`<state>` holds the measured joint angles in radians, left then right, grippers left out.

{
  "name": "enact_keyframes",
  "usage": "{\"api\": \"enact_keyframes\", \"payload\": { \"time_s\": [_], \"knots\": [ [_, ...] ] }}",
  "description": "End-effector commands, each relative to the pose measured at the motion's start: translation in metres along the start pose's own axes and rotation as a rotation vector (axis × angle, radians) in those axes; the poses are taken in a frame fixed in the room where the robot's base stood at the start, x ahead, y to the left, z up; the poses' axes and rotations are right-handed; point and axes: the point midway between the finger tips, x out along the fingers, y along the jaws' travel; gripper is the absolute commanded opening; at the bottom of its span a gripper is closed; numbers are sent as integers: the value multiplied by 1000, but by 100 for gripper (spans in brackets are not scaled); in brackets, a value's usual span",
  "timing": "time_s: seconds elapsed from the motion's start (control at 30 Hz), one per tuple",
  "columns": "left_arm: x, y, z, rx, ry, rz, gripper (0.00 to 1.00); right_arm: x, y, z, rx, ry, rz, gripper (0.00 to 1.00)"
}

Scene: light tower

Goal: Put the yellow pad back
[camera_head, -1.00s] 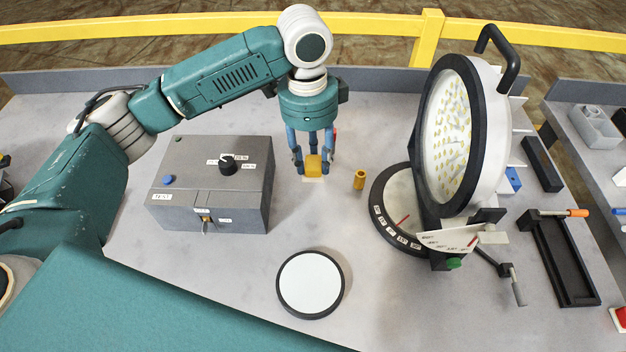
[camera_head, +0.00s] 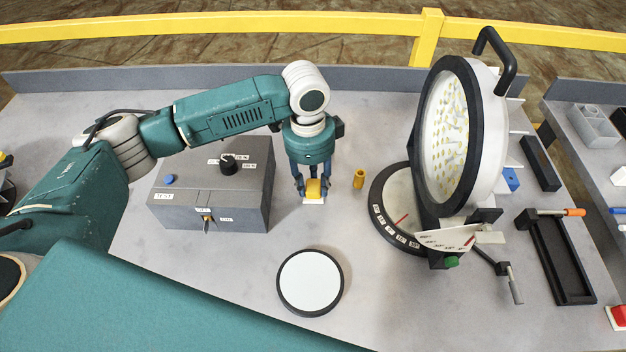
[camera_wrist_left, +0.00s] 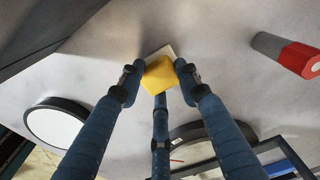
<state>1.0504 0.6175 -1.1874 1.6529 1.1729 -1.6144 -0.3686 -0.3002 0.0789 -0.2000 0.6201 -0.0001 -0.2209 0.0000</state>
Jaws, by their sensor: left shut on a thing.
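The yellow pad (camera_head: 313,188) is a small block between the fingers of my left gripper (camera_head: 313,186), which is shut on it. The left wrist view shows the pad (camera_wrist_left: 159,74) with the fingers around it. A pale square piece (camera_head: 314,201) shows at the pad's near lower edge, and it also peeks out beyond the pad in the left wrist view (camera_wrist_left: 163,51). I cannot tell whether the pad touches the table. My right gripper is not in view.
A grey control box (camera_head: 213,185) stands close left of the gripper. The big round lamp (camera_head: 462,135) is further right. A white disc (camera_head: 310,283) with black rim lies in front. The tabletop between is clear.

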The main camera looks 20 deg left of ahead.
Motion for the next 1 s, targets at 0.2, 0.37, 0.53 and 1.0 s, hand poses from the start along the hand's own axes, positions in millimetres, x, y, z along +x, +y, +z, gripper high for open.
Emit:
{"api": "enact_keyframes", "payload": {
  "time_s": [0.2, 0.37, 0.53, 1.0],
  "knots": [
    [1, 0, 0, 0, 0, 0, 52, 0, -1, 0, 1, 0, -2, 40],
    [0, 0, 0, 0, 0, 0, 52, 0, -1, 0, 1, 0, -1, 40],
    [-9, 0, 0, 0, 1, 0, 52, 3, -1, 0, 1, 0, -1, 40],
    [-101, 0, -1, 1, 2, -1, 52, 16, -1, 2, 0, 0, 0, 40]
  ]
}}
